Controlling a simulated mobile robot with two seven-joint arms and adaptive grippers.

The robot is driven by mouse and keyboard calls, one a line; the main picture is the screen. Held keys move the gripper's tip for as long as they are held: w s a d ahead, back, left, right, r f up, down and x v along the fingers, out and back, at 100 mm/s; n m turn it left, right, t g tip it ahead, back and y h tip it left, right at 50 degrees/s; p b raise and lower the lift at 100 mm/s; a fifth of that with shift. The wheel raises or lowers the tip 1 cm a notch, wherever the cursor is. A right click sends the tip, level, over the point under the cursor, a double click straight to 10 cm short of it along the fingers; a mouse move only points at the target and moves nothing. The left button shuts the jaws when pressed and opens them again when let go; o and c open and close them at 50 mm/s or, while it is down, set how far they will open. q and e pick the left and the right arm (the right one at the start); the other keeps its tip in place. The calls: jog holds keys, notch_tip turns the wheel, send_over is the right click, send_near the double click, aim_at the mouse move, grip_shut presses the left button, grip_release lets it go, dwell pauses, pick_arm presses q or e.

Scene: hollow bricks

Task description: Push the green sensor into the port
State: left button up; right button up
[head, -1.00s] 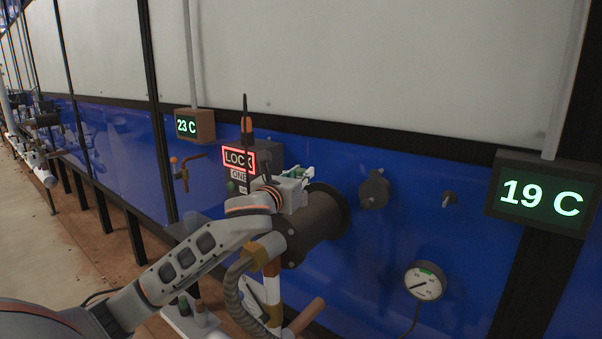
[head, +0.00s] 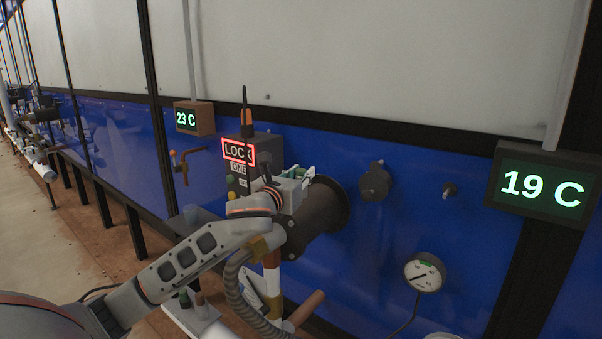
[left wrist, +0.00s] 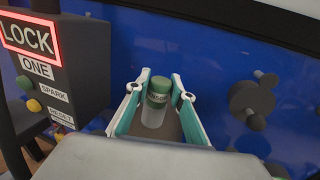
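The green-capped sensor (left wrist: 155,103), with a grey body below its cap, stands between the fingers of my left gripper (left wrist: 161,76) in the left wrist view. The fingertips are close to the cap, but I cannot tell whether they touch it. In the head view my left gripper (head: 309,173) is over the top of a dark cylinder (head: 320,212) that sticks out from the blue wall. The port's opening is hidden, and I cannot tell how deep the sensor sits. My right gripper is not in view.
A control box (head: 262,146) with a red-lit LOCK sign stands just left of the gripper. A dark knob (head: 375,182) and a pressure gauge (head: 425,272) are on the wall to the right. Displays read 23 C (head: 187,121) and 19 C (head: 541,188).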

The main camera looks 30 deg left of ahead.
pick_arm(q)
jog(key=shift+o, duration=1)
jog(key=shift+s, duration=0.1)
jog(key=s+d, duration=0.2)
jog(key=s, duration=0.9)
jog(key=shift+s, duration=0.35)
jog(key=shift+d, duration=0.1)
